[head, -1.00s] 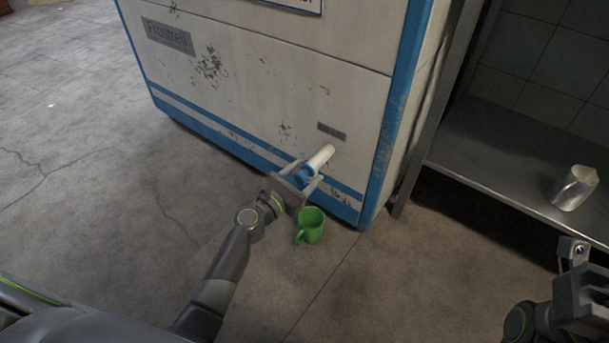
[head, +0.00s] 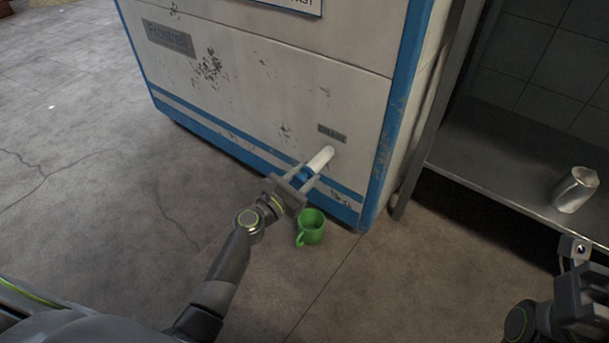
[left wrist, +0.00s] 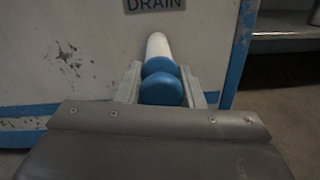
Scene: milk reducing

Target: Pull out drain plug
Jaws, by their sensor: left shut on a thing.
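The drain plug (head: 303,175) is blue and sits at the end of a white drain pipe (head: 320,159) that sticks out low from the machine's front. In the left wrist view the blue plug (left wrist: 161,90) shows as two rounded blue parts in line with the white pipe (left wrist: 158,46). My left gripper (head: 308,181) is shut on the plug, one finger on each side of it; the gripper also shows in the left wrist view (left wrist: 162,84). My right gripper (head: 580,290) shows only in part at the lower right, its fingertips hidden.
A green mug (head: 311,228) stands on the floor just below my left gripper. The white and blue machine (head: 270,90) has a "DRAIN" label (head: 331,133). A metal jug (head: 575,189) stands on a steel shelf (head: 490,150) at right. The floor at left is clear.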

